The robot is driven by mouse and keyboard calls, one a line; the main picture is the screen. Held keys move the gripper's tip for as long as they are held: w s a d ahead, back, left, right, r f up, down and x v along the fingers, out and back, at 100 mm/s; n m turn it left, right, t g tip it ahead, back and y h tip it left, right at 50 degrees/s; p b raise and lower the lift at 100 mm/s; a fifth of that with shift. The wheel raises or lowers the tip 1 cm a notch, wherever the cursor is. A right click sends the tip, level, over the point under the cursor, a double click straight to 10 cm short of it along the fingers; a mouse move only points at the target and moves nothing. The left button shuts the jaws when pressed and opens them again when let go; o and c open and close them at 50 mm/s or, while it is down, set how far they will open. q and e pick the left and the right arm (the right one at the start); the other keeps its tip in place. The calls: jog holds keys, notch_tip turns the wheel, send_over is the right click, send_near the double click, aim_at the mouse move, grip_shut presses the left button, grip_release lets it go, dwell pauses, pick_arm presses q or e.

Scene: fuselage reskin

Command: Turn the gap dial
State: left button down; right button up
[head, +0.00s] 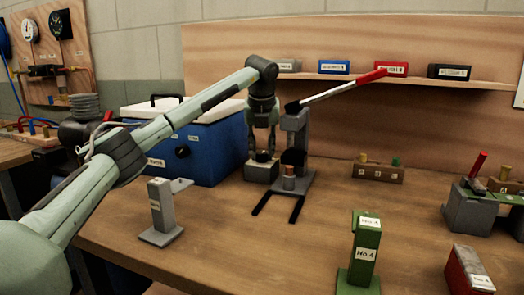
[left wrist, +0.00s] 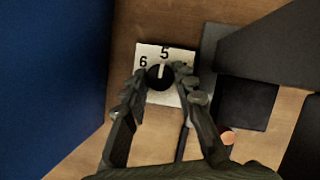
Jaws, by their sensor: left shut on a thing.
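The gap dial is a black round knob (left wrist: 160,77) with a white pointer mark, on a pale square plate (left wrist: 152,52) printed with 6 and 5. The pointer stands near the 5. My left gripper (left wrist: 162,82) is shut on the knob, one finger on each side, and the fingers hide part of the plate. In the head view my left gripper (head: 263,150) reaches down onto the dial's grey block (head: 261,172), beside the lever press. My right gripper does not show.
A grey press (head: 296,125) with a long red-handled lever (head: 345,87) stands just right of the dial. A blue box (head: 205,145) stands close on the left. Green No 4 block (head: 364,250) and grey post (head: 161,205) stand in front.

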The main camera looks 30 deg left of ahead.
pick_arm(q)
jog(key=m, duration=0.2)
jog(key=m+h, duration=0.1)
jog(key=m+t+h, duration=0.1)
jog(key=m, duration=0.1)
jog(key=shift+a+m, duration=0.25)
jog(key=shift+m, duration=0.05)
jog(key=m+h, duration=0.1)
jog(key=m, duration=0.2)
jog(key=m+h, duration=0.1)
jog(key=m, duration=0.2)
jog(key=shift+a+r, duration=0.1)
jog(key=shift+r, duration=0.05)
dwell(0.4)
jog(key=c, duration=1.2)
grip_release()
jog(key=v, duration=1.2)
jog(key=shift+w+a, duration=0.15)
jog(key=shift+w, duration=0.1)
